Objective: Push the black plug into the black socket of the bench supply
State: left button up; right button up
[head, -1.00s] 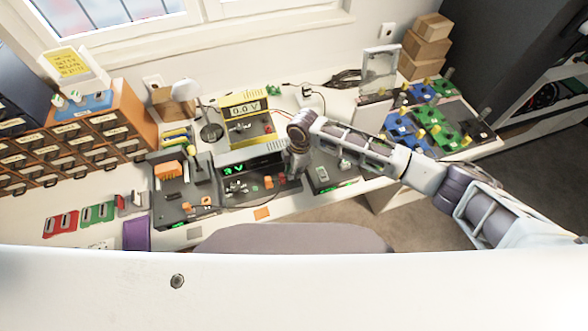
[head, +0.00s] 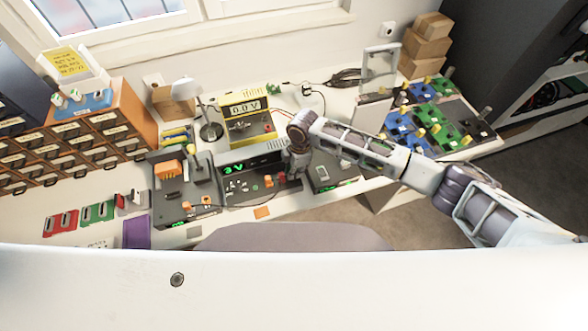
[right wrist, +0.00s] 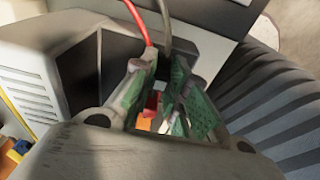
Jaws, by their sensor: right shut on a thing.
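The bench supply (head: 240,185) has a dark front and a green "3 V" display, and stands in the middle of the bench. Small red and orange parts show on its right front. My right gripper (head: 297,172) is at its right end, pointing down. In the right wrist view, its green-padded fingers (right wrist: 160,100) are close together, with a dark cable (right wrist: 168,25) running in between them. The black plug is hidden between the fingers, and so is the black socket. A red cable (right wrist: 141,25) passes beside the left finger. I cannot tell whether plug and socket touch. My left gripper is not in view.
A yellow meter (head: 247,118) reading 0.0 V stands behind the supply. A dark unit (head: 328,172) sits close to its right, and another dark unit (head: 178,200) to its left. Blue and green boards (head: 438,125) lie at the right. A chair back (head: 290,237) stands in front.

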jog(key=o, duration=0.9)
jog(key=shift+c, duration=0.2)
notch_tip(320, 180, up, 12)
jog(key=d, duration=0.1)
jog(key=shift+w+d, duration=0.2)
jog(key=shift+w, duration=0.05)
jog(key=shift+f, duration=0.1)
